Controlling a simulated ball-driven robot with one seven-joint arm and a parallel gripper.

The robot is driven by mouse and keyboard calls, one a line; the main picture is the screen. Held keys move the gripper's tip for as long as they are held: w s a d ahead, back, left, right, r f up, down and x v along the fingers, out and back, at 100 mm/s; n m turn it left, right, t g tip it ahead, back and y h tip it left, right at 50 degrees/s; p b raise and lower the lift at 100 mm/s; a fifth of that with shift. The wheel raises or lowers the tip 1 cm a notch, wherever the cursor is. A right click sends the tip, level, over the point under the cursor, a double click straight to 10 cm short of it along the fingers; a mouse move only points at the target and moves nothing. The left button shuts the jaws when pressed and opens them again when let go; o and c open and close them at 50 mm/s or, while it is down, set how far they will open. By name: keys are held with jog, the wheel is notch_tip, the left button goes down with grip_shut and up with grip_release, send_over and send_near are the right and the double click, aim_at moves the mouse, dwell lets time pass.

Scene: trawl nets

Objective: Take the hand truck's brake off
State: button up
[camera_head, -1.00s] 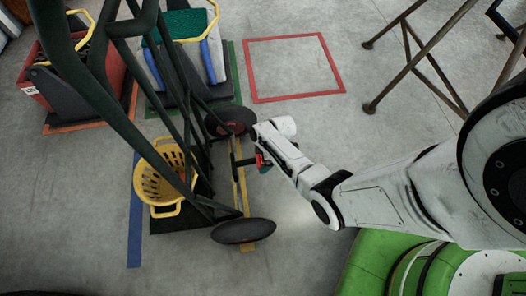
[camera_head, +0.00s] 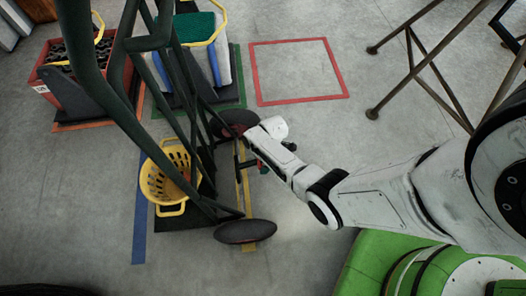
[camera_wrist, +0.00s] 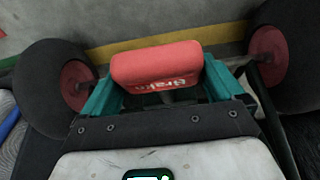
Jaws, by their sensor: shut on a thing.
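The hand truck (camera_head: 170,75) has a dark green frame and stands at the left of the head view, with dark wheels (camera_head: 245,231) on a shared axle. Its red brake pedal (camera_wrist: 158,66), marked "Brake", shows in the wrist view between the wheels. My gripper (camera_wrist: 163,88) is shut on the pedal, with one teal finger at each side. In the head view my gripper (camera_head: 257,165) reaches the axle from the right. It is small there, and the pedal is mostly hidden.
A yellow basket (camera_head: 157,187) sits on the hand truck's base. A red crate (camera_head: 48,92) and a trolley with a green pad (camera_head: 192,27) stand behind. A red floor square (camera_head: 300,99) is empty. Rusty trestle legs (camera_head: 440,80) stand at the upper right.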

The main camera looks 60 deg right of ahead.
jog(key=o, duration=1.1)
jog(key=shift+r, duration=0.1)
jog(key=shift+r, duration=0.1)
jog(key=r+p, duration=0.2)
jog(key=r, duration=0.1)
jog(key=s+r+p, duration=0.1)
jog(key=r, duration=0.3)
jog(key=d+r+p, duration=0.1)
jog(key=r+p, duration=0.1)
jog(key=r, duration=0.1)
jog(key=shift+s+r+p, duration=0.15)
jog(key=shift+r+p, duration=0.05)
jog(key=shift+p, duration=0.1)
jog(key=s+a+r+m+h, duration=0.1)
jog(key=s+a+r+m, duration=0.4)
jog(key=r, duration=0.5)
jog(key=s+a+r+m, duration=0.3)
jog(key=s+a+r, duration=0.45)
jog(key=r, duration=0.35)
notch_tip(320, 180, up, 18)
jog(key=p, duration=1.9)
jog(key=shift+s+d, duration=0.15)
